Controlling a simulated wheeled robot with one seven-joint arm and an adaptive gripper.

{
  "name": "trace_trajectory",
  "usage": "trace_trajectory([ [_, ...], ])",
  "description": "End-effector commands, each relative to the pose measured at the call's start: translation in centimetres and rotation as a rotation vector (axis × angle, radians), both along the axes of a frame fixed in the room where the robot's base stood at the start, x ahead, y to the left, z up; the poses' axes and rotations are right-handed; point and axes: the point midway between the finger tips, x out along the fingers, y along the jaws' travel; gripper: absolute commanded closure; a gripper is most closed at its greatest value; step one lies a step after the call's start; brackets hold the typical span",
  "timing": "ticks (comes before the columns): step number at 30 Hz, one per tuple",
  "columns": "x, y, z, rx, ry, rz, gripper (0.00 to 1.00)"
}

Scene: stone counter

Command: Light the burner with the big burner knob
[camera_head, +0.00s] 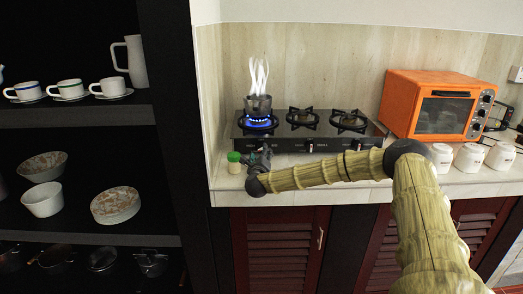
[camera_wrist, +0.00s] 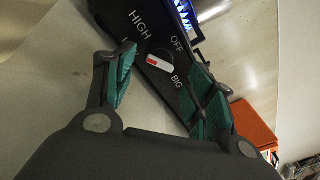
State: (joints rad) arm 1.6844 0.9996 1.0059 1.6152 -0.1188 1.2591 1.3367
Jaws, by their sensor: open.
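The cooktop (camera_head: 325,144) is black with several burners. The left burner (camera_head: 258,122) burns with a blue flame under a small dark pot (camera_head: 258,105), and white steam rises from it. The burner knob (camera_wrist: 160,63) shows in the wrist view as a white bar with a red end on the dark panel. Its red end points left, and the words HIGH, OFF and BIG are printed around it. My gripper (camera_head: 258,160) is at the cooktop's front left. In the wrist view its green-padded fingers are open on either side of the knob, apart from it.
An orange oven (camera_head: 430,105) and white canisters (camera_head: 468,157) are at the right. A dark shelf (camera_head: 80,114) with cups and bowls stands left.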

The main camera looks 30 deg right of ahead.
Motion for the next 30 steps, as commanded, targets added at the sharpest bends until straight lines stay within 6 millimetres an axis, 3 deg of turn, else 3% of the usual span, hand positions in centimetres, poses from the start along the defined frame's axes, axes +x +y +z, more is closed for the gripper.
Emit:
trace_trajectory([
  [9, 2.9, -2.1, 0.0, 0.0, 0.0, 0.0, 0.45],
  [21, 3.3, -2.4, 0.0, 0.001, -0.001, 0.001, 0.45],
  [28, 3.3, -2.4, 0.0, 0.0, 0.0, 0.001, 0.87],
  [30, 3.3, -2.4, 0.0, 0.0, 0.0, 0.001, 0.91],
])
